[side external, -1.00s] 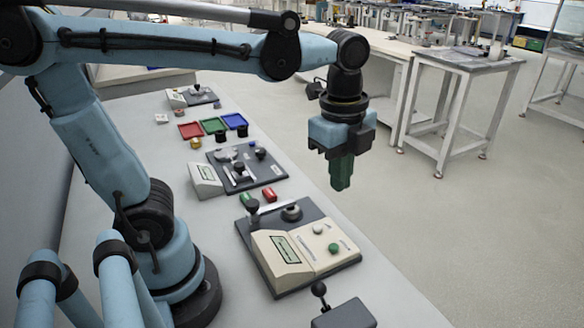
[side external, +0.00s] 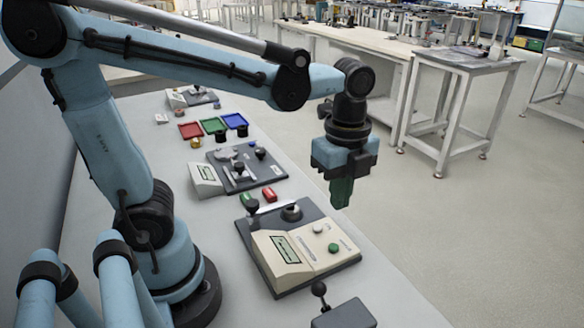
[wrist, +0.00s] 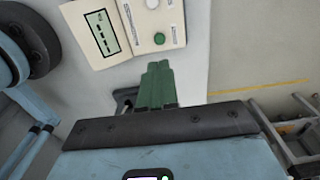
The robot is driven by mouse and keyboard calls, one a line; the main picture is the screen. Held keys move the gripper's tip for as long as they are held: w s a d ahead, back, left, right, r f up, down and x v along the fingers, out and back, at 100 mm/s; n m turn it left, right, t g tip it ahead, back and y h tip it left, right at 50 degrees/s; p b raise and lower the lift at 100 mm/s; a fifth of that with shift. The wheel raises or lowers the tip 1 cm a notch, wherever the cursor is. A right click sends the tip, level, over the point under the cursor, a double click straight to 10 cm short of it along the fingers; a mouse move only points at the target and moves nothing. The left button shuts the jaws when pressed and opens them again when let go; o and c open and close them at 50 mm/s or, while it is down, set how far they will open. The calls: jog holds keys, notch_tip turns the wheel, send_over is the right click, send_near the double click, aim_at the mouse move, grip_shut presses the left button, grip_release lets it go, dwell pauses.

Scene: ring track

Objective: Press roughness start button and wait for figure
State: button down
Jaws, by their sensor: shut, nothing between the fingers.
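A cream instrument (side external: 290,262) on a dark base plate sits on the bench in the side external view. It has a green-framed display (side external: 285,250), a green button (side external: 333,247) and a white button (side external: 318,228). The wrist view also shows the display (wrist: 101,33), the green button (wrist: 159,38) and part of the white button (wrist: 152,4). The display's characters are too small to read. My gripper (side external: 340,204) points down with its green fingers closed and empty. It hangs in the air above and beyond the instrument, apart from both buttons. The fingertips (wrist: 158,66) show below the green button in the wrist view.
A dark post with a round knob (side external: 290,210) stands on the instrument's base plate. Another instrument (side external: 206,178) and red, green and blue trays (side external: 213,126) lie farther along the bench. A dark box with a ball-topped lever (side external: 343,314) is at the near edge.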

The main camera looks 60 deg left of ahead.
aim_at(335, 246)
jog(key=shift+f, duration=4.95)
jog(key=shift+f, duration=1)
jog(key=shift+w+r, duration=0.1)
jog(key=shift+r, duration=4.25)
